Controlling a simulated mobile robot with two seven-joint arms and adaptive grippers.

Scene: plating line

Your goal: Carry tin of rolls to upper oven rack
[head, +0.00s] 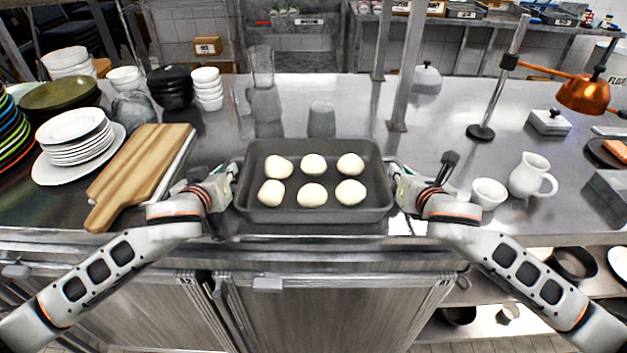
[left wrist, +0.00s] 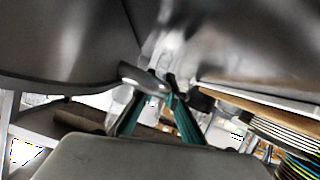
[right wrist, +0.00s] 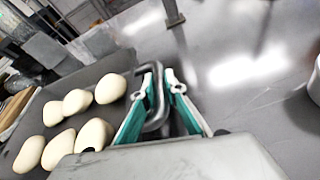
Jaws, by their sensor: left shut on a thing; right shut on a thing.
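The tin (head: 313,216) is a dark rectangular pan with several pale round rolls (head: 312,164) in it, in the middle of the head view at the counter's front. My left gripper (head: 234,172) is at the tin's left end and my right gripper (head: 394,172) at its right end. In the right wrist view, my right gripper (right wrist: 160,85) is shut on the tin's looped end handle (right wrist: 154,100), with rolls (right wrist: 93,134) beside it. In the left wrist view, my left gripper (left wrist: 160,90) is shut on the handle (left wrist: 142,79) at the other end. No oven rack is clearly in view.
Wooden boards (head: 140,170) and stacked plates (head: 75,137) stand left of the tin. A white bowl (head: 488,193) and a white jug (head: 531,176) stand to the right. Glasses (head: 321,120) and a metal post (head: 405,70) stand behind it.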

